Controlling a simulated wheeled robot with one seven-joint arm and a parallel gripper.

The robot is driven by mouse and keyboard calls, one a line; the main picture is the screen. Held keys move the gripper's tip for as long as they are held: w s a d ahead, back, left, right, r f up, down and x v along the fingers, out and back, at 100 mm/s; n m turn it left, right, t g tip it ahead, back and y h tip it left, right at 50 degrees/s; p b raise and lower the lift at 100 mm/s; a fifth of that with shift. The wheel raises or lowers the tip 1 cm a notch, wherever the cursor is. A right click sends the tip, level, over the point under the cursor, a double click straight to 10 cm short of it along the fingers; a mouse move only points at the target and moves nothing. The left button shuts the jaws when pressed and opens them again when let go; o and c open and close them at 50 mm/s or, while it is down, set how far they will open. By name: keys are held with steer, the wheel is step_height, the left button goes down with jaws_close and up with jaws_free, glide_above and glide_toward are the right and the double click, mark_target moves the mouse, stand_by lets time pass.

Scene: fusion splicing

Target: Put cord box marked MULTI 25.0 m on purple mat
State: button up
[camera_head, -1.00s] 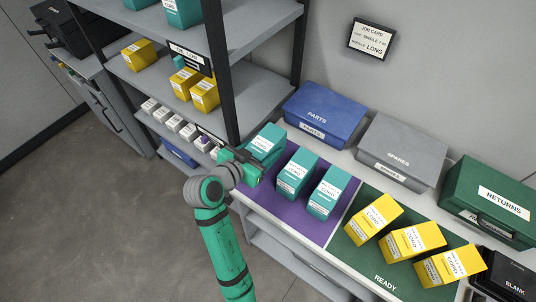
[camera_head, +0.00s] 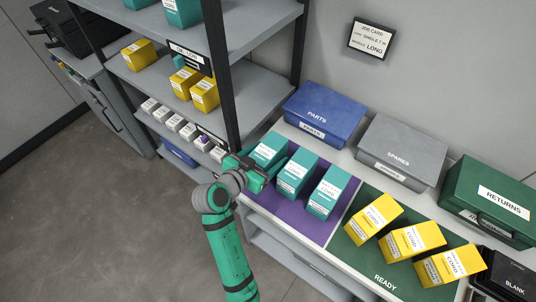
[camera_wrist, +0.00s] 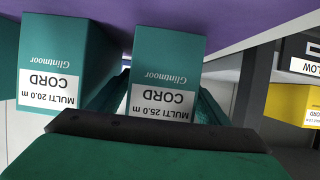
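The teal cord box marked MULTI 25.0 m (camera_wrist: 165,60) stands upright on the purple mat (camera_head: 300,222). In the head view this box (camera_head: 268,147) is at the mat's left end, leftmost of three teal boxes. My gripper (camera_head: 263,166) is at its near side. In the wrist view, which is upside down, my gripper's fingers (camera_wrist: 163,98) are on either side of the box, apparently spread with slight gaps. A teal box marked MULTI 20.0 m (camera_wrist: 55,65) stands close beside it. The third teal box (camera_head: 328,192) stands to the right.
Several yellow boxes (camera_head: 412,242) stand on the green READY mat (camera_head: 362,262) to the right. Blue PARTS (camera_head: 322,108), grey SPARES (camera_head: 400,145) and green RETURNS (camera_head: 495,195) cases line the back. A shelf rack (camera_head: 240,75) rises close at left.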

steer(key=shift+r, duration=0.1)
steer(key=shift+s+a+r, duration=0.15)
steer(key=v, duration=1.1)
steer(key=shift+s, duration=0.25)
